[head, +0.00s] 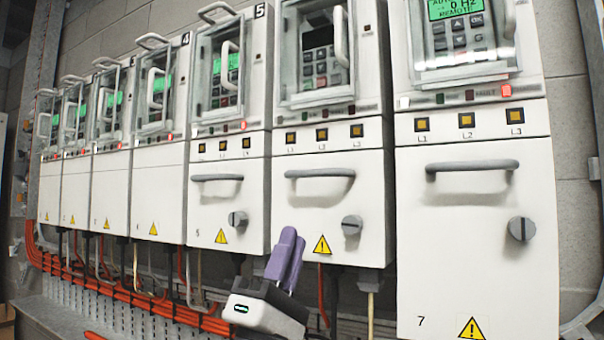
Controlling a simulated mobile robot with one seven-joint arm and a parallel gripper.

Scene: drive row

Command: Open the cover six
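The sixth drive unit stands between the one marked 5 and the one marked 7. Its lower white cover (297,200) is closed, with a grey bar handle (320,172), a round slotted knob (352,225) and a warning triangle. Its upper clear-window door (318,60) with an upright handle is also closed over a keypad. My gripper (294,233) is at the bottom middle, its two purple fingers pointing up, below and left of the bar handle. The fingers overlap in this view, so their gap is unclear. They hide the cover's lower left corner; nothing is seen held.
Unit 5 (228,215) on the left and unit 7 (470,260) on the right have similar handles and knobs. More units without lower handles continue left. Orange cables (150,295) run below the row over a grey perforated ledge.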

